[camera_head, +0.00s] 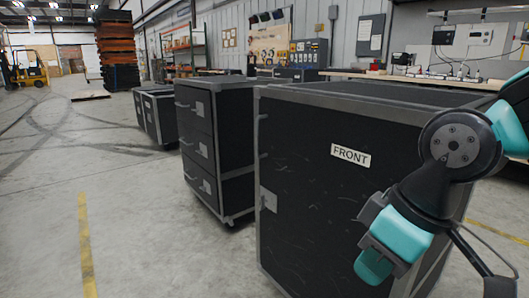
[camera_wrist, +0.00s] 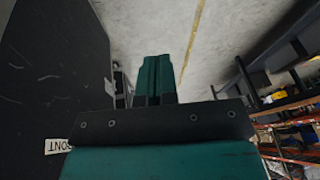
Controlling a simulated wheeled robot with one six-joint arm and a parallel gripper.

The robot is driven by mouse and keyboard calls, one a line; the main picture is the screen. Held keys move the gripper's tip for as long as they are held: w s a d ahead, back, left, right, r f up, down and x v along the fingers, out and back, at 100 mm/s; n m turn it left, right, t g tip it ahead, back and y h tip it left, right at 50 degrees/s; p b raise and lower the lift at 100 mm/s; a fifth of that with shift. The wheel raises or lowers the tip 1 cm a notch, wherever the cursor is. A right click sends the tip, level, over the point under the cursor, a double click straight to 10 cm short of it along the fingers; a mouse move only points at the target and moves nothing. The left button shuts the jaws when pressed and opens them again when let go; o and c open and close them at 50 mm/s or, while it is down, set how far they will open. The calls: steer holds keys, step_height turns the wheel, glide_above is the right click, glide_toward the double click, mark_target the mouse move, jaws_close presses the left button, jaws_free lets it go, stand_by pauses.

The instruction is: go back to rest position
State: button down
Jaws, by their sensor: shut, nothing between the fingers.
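My gripper (camera_head: 374,266) hangs in front of the black tote marked FRONT (camera_head: 315,215) at the right of the head view. Its teal fingers point downward and overlap the tote's face in the picture; I cannot tell the exact gap. In the wrist view the fingers (camera_wrist: 157,76) lie together, shut, with nothing between them. The same tote (camera_wrist: 50,70) stands along the left of the wrist view, with part of its white label (camera_wrist: 57,146) at the lower left. My arm hides the tote's right part.
A black tote with latches (camera_head: 212,150) stands behind, left of the FRONT tote. Smaller dark cases (camera_head: 158,116) stand farther back. The concrete floor at left is open, with a yellow line (camera_head: 86,250). A forklift (camera_head: 27,70) and stacked pallets (camera_head: 117,50) are far off.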

steer(key=s+d+m+g, duration=0.1)
steer(key=s+m, duration=0.1)
steer(key=s, duration=0.6)
step_height(320, 180, up, 30)
steer(key=p, duration=3.1)
steer(key=shift+w+r+y, duration=0.2)
steer(key=shift+w+y, duration=0.1)
steer(key=shift+w, duration=0.1)
steer(key=c, duration=1.8)
jaws_free()
steer(key=shift+c, duration=0.2)
